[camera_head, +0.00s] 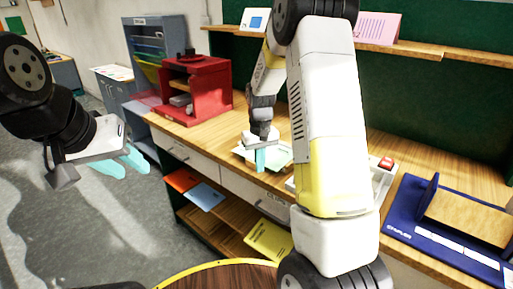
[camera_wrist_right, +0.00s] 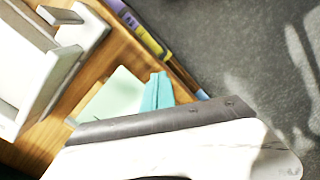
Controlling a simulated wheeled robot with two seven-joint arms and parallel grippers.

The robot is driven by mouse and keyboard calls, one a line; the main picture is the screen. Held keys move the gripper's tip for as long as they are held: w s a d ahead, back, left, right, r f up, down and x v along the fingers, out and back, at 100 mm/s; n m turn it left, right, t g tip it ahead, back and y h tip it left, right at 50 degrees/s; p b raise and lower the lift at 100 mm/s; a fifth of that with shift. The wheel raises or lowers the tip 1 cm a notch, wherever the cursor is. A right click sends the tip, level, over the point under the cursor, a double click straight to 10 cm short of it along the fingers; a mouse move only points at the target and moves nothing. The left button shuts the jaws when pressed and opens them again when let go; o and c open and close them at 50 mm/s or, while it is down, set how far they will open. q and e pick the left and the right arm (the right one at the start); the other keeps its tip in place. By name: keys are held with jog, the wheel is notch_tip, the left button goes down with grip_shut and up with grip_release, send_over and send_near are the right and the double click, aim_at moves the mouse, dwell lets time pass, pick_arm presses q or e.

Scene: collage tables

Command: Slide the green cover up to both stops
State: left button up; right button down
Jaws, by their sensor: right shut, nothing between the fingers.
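The pale green cover (camera_head: 281,152) lies flat on the wooden table, partly hidden behind my right gripper. It also shows in the right wrist view as a pale green panel (camera_wrist_right: 112,98) beside my fingers. My right gripper (camera_head: 260,160) points down at the cover's near part, its teal fingers together and empty. The fingers also show in the right wrist view (camera_wrist_right: 157,92); I cannot tell whether they touch the cover. My left gripper (camera_head: 122,163) hangs over the floor at the left, fingers apart and empty. I cannot make out the two stops clearly.
A white tray (camera_head: 384,180) with a red item stands right of the cover, partly behind my right arm. A blue base (camera_head: 437,235) with a wooden block lies further right. A red shelf box (camera_head: 212,84) stands at the back left. Coloured folders lie on shelves below.

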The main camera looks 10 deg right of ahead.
notch_tip(320, 180, up, 7)
dwell(0.6)
jog(key=shift+a, duration=0.1)
